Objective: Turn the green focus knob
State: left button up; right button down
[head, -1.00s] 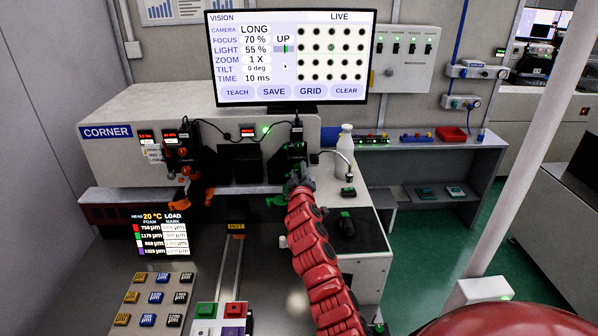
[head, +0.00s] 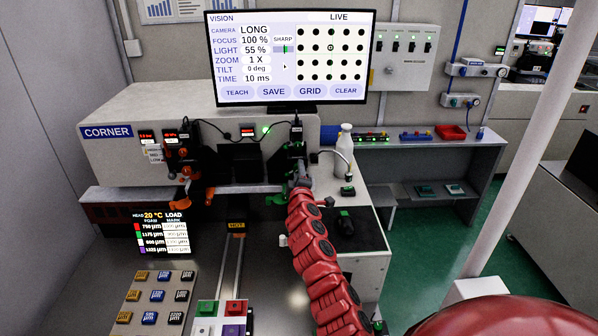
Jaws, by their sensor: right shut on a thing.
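The green focus knob (head: 295,151) is on the dark camera unit at the right end of the CORNER machine, below a small black cable plug. My right arm reaches up to it from below, and my right gripper (head: 299,178) is shut at the knob, whose lower part it largely hides. The monitor (head: 290,57) reads LONG, FOCUS 100 %, LIGHT 55 %, with SHARP above the focus bar, and its live dot grid looks crisp. My left gripper is not in view.
A second camera unit with orange knobs (head: 184,150) stands to the left on the machine (head: 110,155). Small labelled blocks (head: 157,296) and coloured buttons (head: 235,308) are at the front.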

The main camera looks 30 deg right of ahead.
jog(key=c, duration=0.5)
grip_release()
jog(key=shift+s+a, duration=0.1)
jog(key=shift+s, duration=0.05)
jog(key=shift+b+v, duration=2.8)
jog(key=shift+v, duration=5.75)
jog(key=shift+a+f, duration=0.1)
